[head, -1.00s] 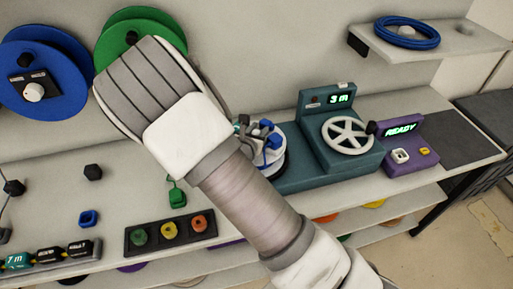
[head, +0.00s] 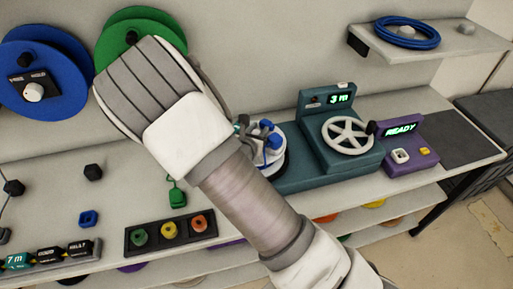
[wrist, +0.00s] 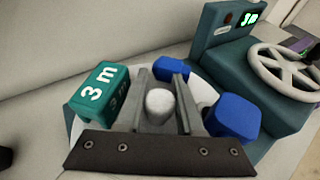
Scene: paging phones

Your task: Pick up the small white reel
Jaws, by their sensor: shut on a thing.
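The small white reel is a round white disc (wrist: 210,83) with a rounded white hub knob (wrist: 160,105) at its middle. In the wrist view my gripper (wrist: 161,82) has its two grey fingers on either side of this knob, shut on it. A green block marked "3 m" (wrist: 103,88) and two blue blocks (wrist: 232,116) sit around the knob on the disc. In the head view the reel (head: 282,166) shows left of the teal machine, and my arm hides much of it and most of the gripper.
The teal machine (head: 300,178) with a spoked white wheel (head: 347,135) stands close on the right. A purple box reading READY (head: 402,165) is beyond it. Large blue (head: 60,50) and green (head: 110,40) discs are on the wall at left.

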